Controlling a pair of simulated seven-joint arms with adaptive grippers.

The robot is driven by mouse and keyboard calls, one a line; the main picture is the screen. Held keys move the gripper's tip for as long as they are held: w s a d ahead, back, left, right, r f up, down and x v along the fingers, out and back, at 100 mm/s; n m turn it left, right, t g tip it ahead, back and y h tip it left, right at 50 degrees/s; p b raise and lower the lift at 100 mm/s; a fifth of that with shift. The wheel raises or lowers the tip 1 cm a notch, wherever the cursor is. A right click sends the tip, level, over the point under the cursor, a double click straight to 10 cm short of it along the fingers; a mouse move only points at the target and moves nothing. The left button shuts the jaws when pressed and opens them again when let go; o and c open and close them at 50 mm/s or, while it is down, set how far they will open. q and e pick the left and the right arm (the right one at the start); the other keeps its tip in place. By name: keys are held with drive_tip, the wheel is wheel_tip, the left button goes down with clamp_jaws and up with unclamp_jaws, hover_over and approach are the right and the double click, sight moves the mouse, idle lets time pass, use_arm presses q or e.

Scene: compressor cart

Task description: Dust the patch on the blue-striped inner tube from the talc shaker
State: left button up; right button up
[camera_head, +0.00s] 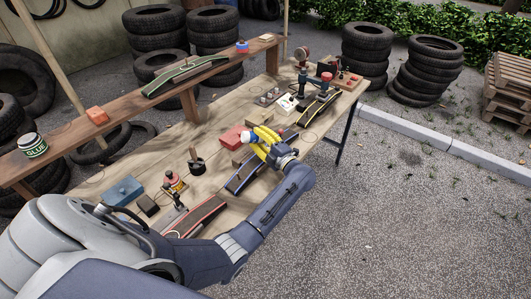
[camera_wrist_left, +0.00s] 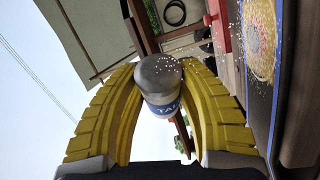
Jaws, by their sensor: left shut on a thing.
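My left gripper (camera_head: 258,143) has yellow fingers and is shut on the talc shaker (camera_wrist_left: 160,82), a white container with a blue band lettered "TA" and a grey domed top. The shaker is largely hidden by the fingers in the head view. White specks are scattered between its top and the patch (camera_wrist_left: 260,38), a round yellow-orange area with white specks on it, at the right of the wrist view. The blue-striped inner tube (camera_head: 240,178) lies on the bench below the gripper, partly covered by it and the arm. My right gripper is not in view.
A red box (camera_head: 234,136) stands just left of the gripper. A red-striped tube (camera_head: 205,212) lies nearer. A blue box (camera_head: 123,191) is at the left. Another striped tube (camera_head: 318,110) lies farther along the bench. The shelf holds a green-striped tube (camera_head: 186,74).

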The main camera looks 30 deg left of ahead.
use_arm(q)
drive_tip(key=shift+f, duration=0.45)
drive_tip(key=shift+r, duration=1.05)
idle(0.3)
wheel_tip(320, 180, up, 12)
drive_tip(key=w+d+n+g+h, duration=0.2)
drive_tip(key=n+g+h, duration=0.2)
drive_tip(key=n, duration=1.9)
drive_tip(key=shift+w+h, duration=0.15)
drive_tip(key=shift+h, duration=0.35)
